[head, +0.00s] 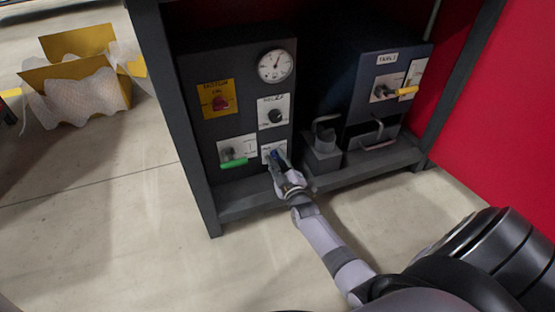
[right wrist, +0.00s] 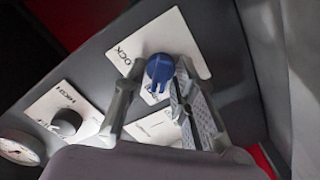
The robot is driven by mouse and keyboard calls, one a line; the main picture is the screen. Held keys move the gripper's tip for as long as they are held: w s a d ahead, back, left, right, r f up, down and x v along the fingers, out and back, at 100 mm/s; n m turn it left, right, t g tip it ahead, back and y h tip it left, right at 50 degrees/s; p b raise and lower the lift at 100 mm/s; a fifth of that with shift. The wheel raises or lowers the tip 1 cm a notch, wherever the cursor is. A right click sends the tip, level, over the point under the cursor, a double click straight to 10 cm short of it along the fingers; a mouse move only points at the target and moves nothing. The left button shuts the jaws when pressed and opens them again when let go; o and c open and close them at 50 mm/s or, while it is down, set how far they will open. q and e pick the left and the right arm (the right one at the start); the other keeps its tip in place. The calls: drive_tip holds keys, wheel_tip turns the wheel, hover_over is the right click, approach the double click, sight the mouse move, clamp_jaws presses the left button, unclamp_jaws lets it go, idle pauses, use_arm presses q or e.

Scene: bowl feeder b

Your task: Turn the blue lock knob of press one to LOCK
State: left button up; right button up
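The blue lock knob (right wrist: 160,68) sits on a white plate (right wrist: 190,47), and the word LOCK is readable beside it in the right wrist view. In the head view the knob (head: 276,154) is low on the left dark panel, partly hidden by my right gripper (head: 279,163). My right gripper (right wrist: 155,80) has its fingers on either side of the knob. The fingers are apart, with a gap showing on the left of the knob; the right finger is very close to it, and contact cannot be told. My left gripper is not in view.
The panel also carries a gauge (head: 275,65), a red knob on a yellow plate (head: 220,102), a black knob (head: 275,116) and a green-handled lever (head: 233,161). A second panel (head: 370,75) with a yellow lever stands right. Open floor lies in front.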

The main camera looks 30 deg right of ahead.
clamp_jaws()
